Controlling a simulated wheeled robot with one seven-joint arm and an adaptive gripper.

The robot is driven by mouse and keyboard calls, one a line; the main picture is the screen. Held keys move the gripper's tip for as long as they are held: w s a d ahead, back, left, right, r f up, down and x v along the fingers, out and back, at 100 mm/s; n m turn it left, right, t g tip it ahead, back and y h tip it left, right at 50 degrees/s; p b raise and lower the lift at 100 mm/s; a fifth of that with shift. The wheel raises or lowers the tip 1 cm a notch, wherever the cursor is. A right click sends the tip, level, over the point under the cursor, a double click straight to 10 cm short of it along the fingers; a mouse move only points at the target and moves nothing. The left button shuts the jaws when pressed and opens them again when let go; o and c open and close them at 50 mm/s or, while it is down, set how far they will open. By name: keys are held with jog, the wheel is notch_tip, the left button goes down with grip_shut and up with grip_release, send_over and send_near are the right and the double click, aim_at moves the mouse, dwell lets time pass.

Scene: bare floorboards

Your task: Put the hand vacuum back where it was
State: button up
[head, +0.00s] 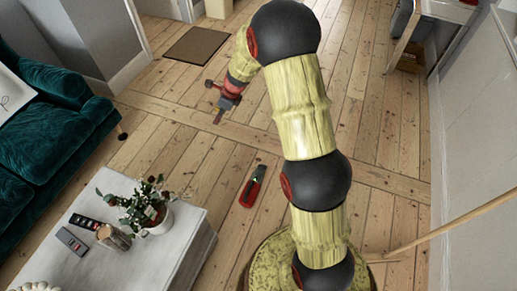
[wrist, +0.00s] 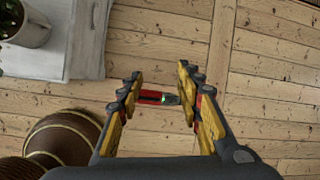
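The hand vacuum (head: 253,187), red and black with a small green light, lies on the floorboards to the right of the coffee table in the head view. In the wrist view the hand vacuum (wrist: 153,97) shows between my fingers, on the floor beyond them. My gripper (head: 219,117) is raised above the floor in the head view, up and left of the vacuum in the picture. In the wrist view my gripper (wrist: 159,78) has its two fingers spread apart with nothing held. The fingers do not appear to touch the vacuum.
A pale coffee table (head: 185,237) bears a potted plant (head: 152,215), remotes (head: 85,221) and a small wooden pot (head: 114,237). A teal sofa (head: 45,135) stands at left. A doormat (head: 195,46) lies farther back. A thin wooden pole (head: 450,228) slants at right. Floor around the vacuum is clear.

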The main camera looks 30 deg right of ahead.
jog(key=s+a+r+n, duration=0.3)
jog(key=s+r+n, duration=0.4)
jog(key=s+r, duration=0.3)
jog(key=s+a+r+n, duration=0.3)
jog(key=s+r+n, duration=0.4)
jog(key=r, duration=0.6)
jog(key=s+r+n+h, duration=0.1)
jog(key=s+r+n, duration=0.1)
jog(key=s+n, duration=0.4)
jog(key=s+d+r+n+t+h, duration=0.1)
jog(key=s+r+n, duration=0.2)
jog(key=s, duration=1.3)
jog(key=n, duration=0.3)
jog(key=shift+s+d+h, duration=0.2)
jog(key=shift+s+h, duration=0.2)
jog(key=shift+r, duration=0.1)
jog(key=shift+r+p, duration=0.7)
